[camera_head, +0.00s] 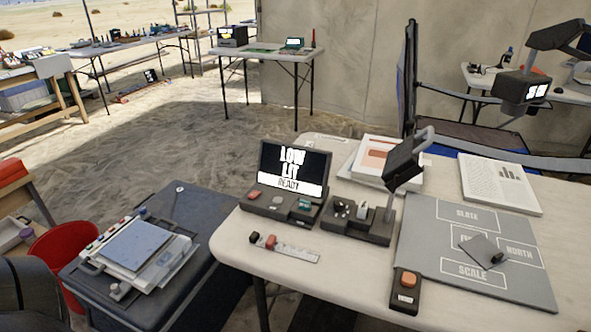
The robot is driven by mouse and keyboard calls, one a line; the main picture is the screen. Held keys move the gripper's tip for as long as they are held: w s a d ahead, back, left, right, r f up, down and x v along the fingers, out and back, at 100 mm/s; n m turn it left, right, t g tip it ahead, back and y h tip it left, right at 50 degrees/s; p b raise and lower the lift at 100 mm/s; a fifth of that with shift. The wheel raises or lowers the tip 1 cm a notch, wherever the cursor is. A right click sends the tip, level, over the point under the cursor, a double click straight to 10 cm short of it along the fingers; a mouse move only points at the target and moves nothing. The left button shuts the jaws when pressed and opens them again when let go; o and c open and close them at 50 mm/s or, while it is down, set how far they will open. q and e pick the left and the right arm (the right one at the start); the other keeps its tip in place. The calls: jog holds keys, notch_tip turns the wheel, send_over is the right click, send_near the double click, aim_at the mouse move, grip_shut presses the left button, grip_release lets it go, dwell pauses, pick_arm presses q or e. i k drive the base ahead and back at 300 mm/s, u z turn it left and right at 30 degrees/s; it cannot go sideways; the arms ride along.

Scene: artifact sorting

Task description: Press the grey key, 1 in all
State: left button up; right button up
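A dark console (278,210) stands at the left back of the near white table. Its upright screen (295,168) reads "LOW LIT" with "READY" below. Small keys sit in a row on its sloped base: a red key (254,194) at the left, a grey key (278,199) in the middle and a green key (304,204) at the right. The grey key is small here, and I cannot tell how far it is pressed. Neither of my grippers can be made out in this view.
A dark tray of small parts (352,222) and a lamp-like device (404,163) stand right of the console. A scale strip (290,250) lies in front. A grey mat (440,225) and an orange-button box (405,291) lie further right. A dark case (190,215) stands left.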

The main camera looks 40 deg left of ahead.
aim_at(277, 201)
jog(key=u, duration=1.25)
